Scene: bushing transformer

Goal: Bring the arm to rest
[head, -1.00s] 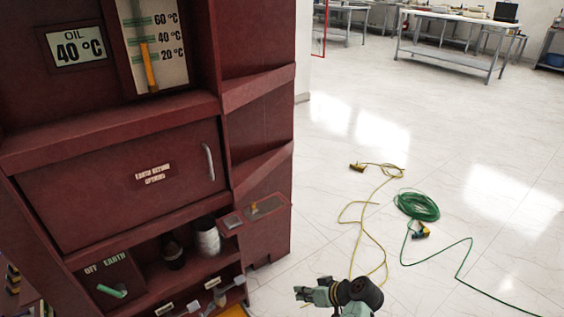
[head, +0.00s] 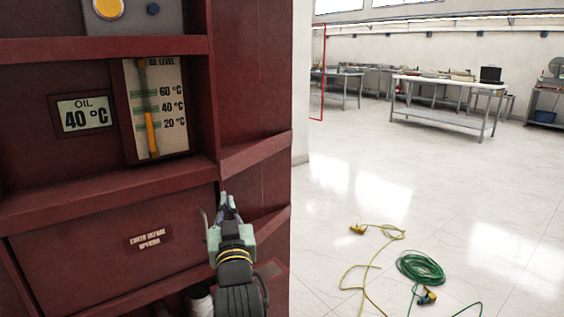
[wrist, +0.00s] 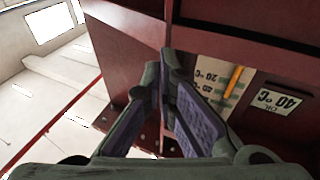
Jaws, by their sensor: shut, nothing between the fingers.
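My gripper (head: 228,205) is raised in front of the right side of the dark red cabinet (head: 252,90) in the head view. Its fingers point up and away from me, close to the cabinet's right front edge. The wrist view shows the two fingers of my gripper (wrist: 166,65) converging with nothing held. Whether the gripper touches the cabinet cannot be told. My gripper hides the handle side of the door marked "Earth before opening" (head: 90,250).
The cabinet has an oil display (head: 85,115) reading 40 °C and a level gauge (head: 157,105). A yellow cable (head: 366,270) and a coiled green cable (head: 420,267) lie on the floor at right. A workbench (head: 447,84) stands far back. The floor between is clear.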

